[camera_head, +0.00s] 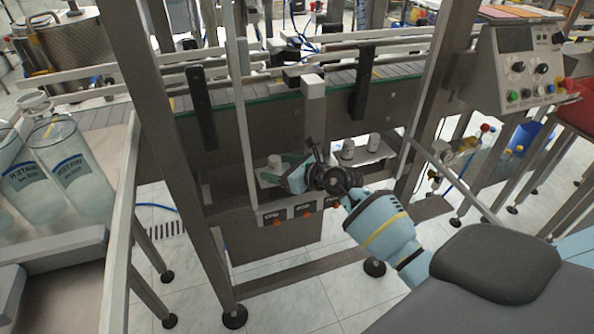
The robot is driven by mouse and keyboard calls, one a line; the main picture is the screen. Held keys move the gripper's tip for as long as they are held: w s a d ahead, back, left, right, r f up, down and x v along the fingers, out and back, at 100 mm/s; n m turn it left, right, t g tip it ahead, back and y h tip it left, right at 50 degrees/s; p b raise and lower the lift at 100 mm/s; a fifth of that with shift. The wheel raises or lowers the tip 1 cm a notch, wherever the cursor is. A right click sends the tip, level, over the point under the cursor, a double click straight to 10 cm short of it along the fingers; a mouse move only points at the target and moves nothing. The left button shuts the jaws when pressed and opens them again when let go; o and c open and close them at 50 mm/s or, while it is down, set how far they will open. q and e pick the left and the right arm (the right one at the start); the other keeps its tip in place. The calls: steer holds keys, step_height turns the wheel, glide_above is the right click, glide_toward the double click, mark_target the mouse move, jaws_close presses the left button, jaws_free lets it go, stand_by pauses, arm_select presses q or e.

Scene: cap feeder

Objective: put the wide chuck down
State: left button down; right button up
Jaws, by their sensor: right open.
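Several small pale chucks stand on a light shelf (385,151) fixed low on the front of the conveyor machine. One chuck (275,162) stands at the left end of the shelf, right by my right gripper (279,173). Two more stand to the right, a middle chuck (348,149) and a right chuck (374,142). I cannot tell from their size which is the wide one. My right gripper is open, its fingers small and partly hidden by the blue hand. I cannot tell whether it touches the left chuck. My left gripper is out of view.
Dark labels with orange marks (304,211) sit below the shelf. Steel posts (176,150) and (437,95) flank it. The conveyor (330,85) runs above. Water bottles (75,165) stand at the left; a control box (519,65) is at the right.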

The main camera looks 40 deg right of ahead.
steer(key=p+v, duration=0.1)
steer(key=v, duration=1)
steer(key=shift+s, duration=0.3)
steer(key=s+a+f+n+g+h, duration=0.1)
steer(key=s+a+f+n+g, duration=0.1)
steer(key=s+a+f+n, duration=0.3)
steer(key=s+a+f+n+g+h, duration=0.1)
steer(key=s+a+f+n, duration=0.5)
steer(key=s+f+n, duration=0.6)
steer(key=s+a+f+n+g, duration=0.4)
steer(key=s+f+n, duration=0.4)
steer(key=s+n, duration=0.8)
steer(key=s+a, duration=0.1)
steer(key=s, duration=0.8)
steer(key=shift+s+a+f+n+h, duration=0.3)
steer(key=shift+s+f+n+h, duration=0.05)
steer(key=shift+s+n+h, duration=0.05)
